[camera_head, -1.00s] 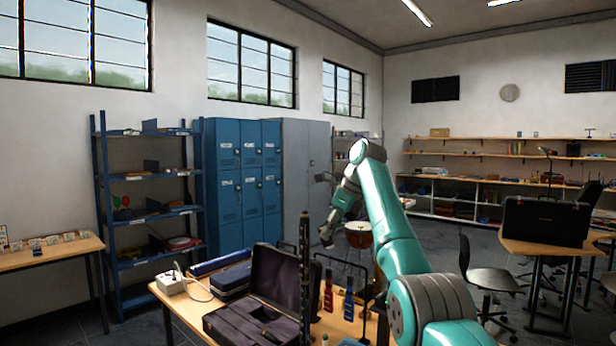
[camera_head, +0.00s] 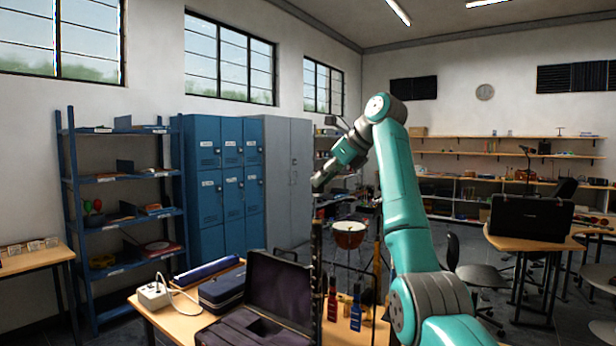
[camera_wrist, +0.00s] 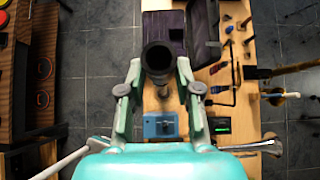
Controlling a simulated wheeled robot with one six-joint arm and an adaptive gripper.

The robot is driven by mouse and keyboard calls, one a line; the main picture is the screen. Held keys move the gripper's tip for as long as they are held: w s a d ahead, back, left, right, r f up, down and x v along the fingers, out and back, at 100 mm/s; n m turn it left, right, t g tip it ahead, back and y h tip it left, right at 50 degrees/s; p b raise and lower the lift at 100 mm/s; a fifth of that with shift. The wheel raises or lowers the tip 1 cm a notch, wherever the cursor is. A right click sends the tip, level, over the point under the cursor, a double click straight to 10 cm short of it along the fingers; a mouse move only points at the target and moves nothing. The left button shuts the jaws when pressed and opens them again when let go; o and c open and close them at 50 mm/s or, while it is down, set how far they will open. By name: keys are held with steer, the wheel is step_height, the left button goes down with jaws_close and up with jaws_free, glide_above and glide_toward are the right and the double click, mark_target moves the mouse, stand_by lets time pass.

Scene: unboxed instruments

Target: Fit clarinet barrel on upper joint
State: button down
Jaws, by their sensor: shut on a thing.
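My gripper (camera_wrist: 159,66) is shut on the clarinet barrel (camera_wrist: 158,50), a short black tube. Its open, hollow end shows in the wrist view between the two fingertips. In the head view my gripper (camera_head: 320,182) is raised over the bench, and the barrel cannot be made out there. A tall, slim dark rod, seemingly the upper joint (camera_head: 317,265), stands upright on the bench right of the open case. Its top is below my gripper in the picture, with a gap between. In the wrist view I cannot clearly tell the joint beneath the barrel.
An open dark case (camera_head: 280,287) lies on the wooden bench (camera_head: 177,325). A blue case (camera_head: 222,288) and a white power strip (camera_head: 153,295) are to its left. Red (camera_head: 332,307) and blue (camera_head: 355,313) bottles stand right of the rod. A drum (camera_head: 349,235) is behind.

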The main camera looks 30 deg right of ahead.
mark_target(323, 195)
steer(key=shift+w+a+f, duration=0.1)
steer(key=shift+w+f, duration=0.1)
steer(key=shift+f, duration=2.25)
steer(key=shift+s+f, duration=0.15)
steer(key=shift+f, duration=1.35)
stand_by(1.4)
steer(key=c, duration=0.7)
jaws_free()
steer(key=shift+f, duration=0.1)
steer(key=shift+c, duration=0.2)
steer(key=shift+r, duration=0.25)
steer(key=shift+c, duration=0.2)
steer(key=shift+v, duration=2.95)
